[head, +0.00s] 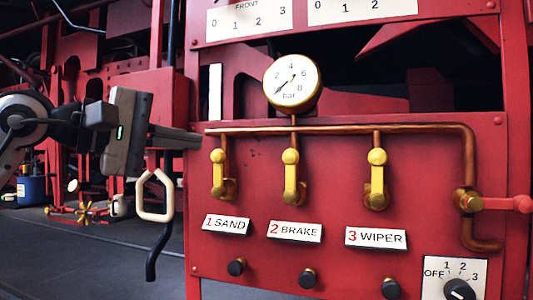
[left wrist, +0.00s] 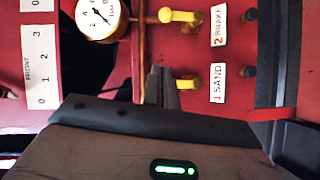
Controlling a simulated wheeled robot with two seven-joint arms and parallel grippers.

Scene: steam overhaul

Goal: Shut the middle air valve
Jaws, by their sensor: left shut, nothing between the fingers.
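The middle air valve (head: 290,178) is a yellow lever above the "2 BRAKE" label (head: 295,232) on the red panel. Its lever stands upright, in line with the copper pipe above. It also shows near the top of the left wrist view (left wrist: 180,16). My left gripper (head: 200,138) is shut and empty, left of the valves near the top of the "1 SAND" valve (head: 218,174). I cannot tell whether its tips touch the panel. In the left wrist view its fingers (left wrist: 160,86) point toward the sand valve. My right gripper is not in view.
The "3 WIPER" valve (head: 377,180) stands to the right, its lever upright too. A copper pipe (head: 340,129) runs above the valves, under a round gauge (head: 291,82). A red lever (head: 505,204) sticks out at right. Black knobs (head: 308,278) line the panel below.

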